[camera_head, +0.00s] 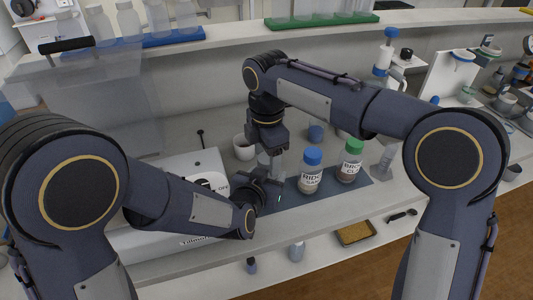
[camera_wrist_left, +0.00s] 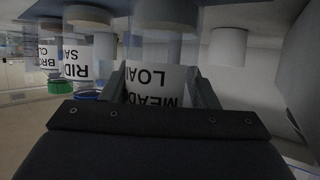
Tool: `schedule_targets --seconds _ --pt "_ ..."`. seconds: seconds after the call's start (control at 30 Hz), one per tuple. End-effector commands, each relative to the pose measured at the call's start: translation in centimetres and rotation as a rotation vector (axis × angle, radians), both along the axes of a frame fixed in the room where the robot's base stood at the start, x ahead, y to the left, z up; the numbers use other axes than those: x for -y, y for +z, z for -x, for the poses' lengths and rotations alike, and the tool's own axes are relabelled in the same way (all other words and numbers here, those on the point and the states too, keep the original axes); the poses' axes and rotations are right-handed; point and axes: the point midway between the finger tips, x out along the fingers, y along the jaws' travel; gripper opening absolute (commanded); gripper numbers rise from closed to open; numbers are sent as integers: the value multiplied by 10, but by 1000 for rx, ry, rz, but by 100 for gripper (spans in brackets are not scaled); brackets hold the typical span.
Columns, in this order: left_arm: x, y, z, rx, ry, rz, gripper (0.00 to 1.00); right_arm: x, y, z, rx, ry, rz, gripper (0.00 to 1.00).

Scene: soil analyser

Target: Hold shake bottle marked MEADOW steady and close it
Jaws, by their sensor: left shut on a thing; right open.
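The MEADOW LOAM bottle (camera_wrist_left: 155,85) stands between the two fingers of my left gripper (camera_wrist_left: 160,90), which is shut on it. The left wrist view is upside down, and my gripper body hides the bottle's top there. In the head view a pale, clear part of the bottle (camera_head: 271,166) shows between my arms; its label is hidden. My left gripper (camera_head: 268,185) is low beside it. My right gripper (camera_head: 267,152) points down directly over the bottle's top and is open. Whether a cap sits on the bottle's mouth cannot be seen.
A blue-capped RIDGE SAND bottle (camera_head: 311,172) and a green-capped BROOK CLAY bottle (camera_head: 349,162) stand to the right on a dark mat (camera_head: 284,198). A white cup (camera_head: 243,147) and a small blue item (camera_head: 316,132) are behind. A white analyser (camera_head: 150,240) stands at left.

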Motion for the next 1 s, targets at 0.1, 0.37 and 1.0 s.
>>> schedule_targets --seconds 0.1,0.37,1.0 --pt "0 0 0 1 0 0 0 0 1 0 1 -1 0 63" --pt "0 0 0 1 0 0 0 0 32 -1 4 -1 -2 63" --pt "0 0 0 1 0 0 0 0 55 -1 2 155 2 60"
